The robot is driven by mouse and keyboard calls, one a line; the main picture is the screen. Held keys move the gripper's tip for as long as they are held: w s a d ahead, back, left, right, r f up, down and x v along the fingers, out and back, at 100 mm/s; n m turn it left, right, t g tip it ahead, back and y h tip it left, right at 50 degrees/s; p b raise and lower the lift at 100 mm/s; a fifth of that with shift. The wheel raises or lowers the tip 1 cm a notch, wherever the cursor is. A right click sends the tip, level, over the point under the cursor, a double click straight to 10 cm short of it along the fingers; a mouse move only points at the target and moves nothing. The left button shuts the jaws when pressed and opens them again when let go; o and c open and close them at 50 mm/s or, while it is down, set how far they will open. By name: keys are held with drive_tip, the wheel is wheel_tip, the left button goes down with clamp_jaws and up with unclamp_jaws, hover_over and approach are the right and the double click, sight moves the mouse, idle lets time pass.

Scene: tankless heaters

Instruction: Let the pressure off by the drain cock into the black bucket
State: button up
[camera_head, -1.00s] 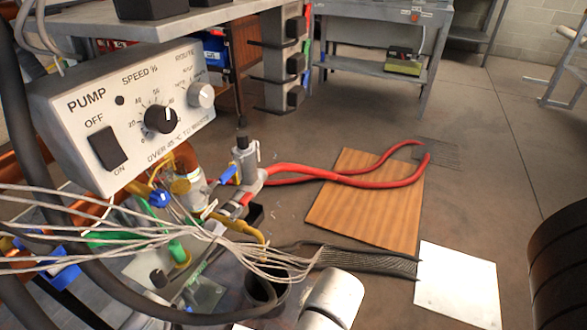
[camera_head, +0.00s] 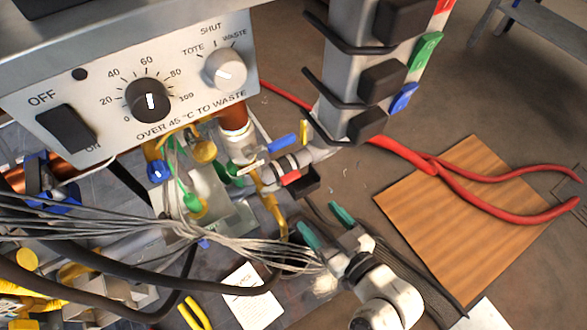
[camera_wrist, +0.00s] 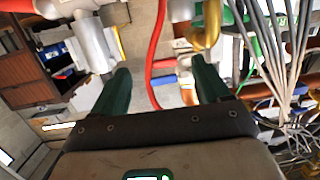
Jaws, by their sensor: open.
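My gripper (camera_head: 325,225) is open and empty, its green fingers spread, low in front of the pipework; the fingers also show in the wrist view (camera_wrist: 163,82). Above it is a pipe end with a blue lever (camera_head: 282,143) and a red band (camera_head: 290,177). Yellow bent pipe (camera_head: 268,200) runs down just left of the fingers. I cannot tell which fitting is the drain cock. A small black open-looking container (camera_head: 305,182) sits under the pipe end; I cannot tell if it is the bucket. In the wrist view, grey pipe (camera_wrist: 92,42) and a yellow fitting (camera_wrist: 207,28) lie beyond the fingers.
The pump control box (camera_head: 150,100) overhangs the pipework. Grey wires (camera_head: 170,232) and black cables (camera_head: 130,270) cross left of the gripper. A grey post with black blocks (camera_head: 360,70) stands behind.

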sight(290, 176)
drive_tip(key=w+a, duration=0.2)
drive_tip(key=w, duration=0.1)
drive_tip(key=w+a+r+t, duration=0.1)
drive_tip(key=w+a, duration=0.2)
drive_tip(key=w+a+r+t+p, duration=0.1)
drive_tip(key=w+a, duration=0.1)
drive_tip(key=w, duration=0.1)
drive_tip(key=shift+w+a+r+m, duration=0.2)
drive_tip(key=shift+w+r+m, duration=0.05)
drive_tip(key=shift+m, duration=0.05)
clamp_jaws()
idle(0.8)
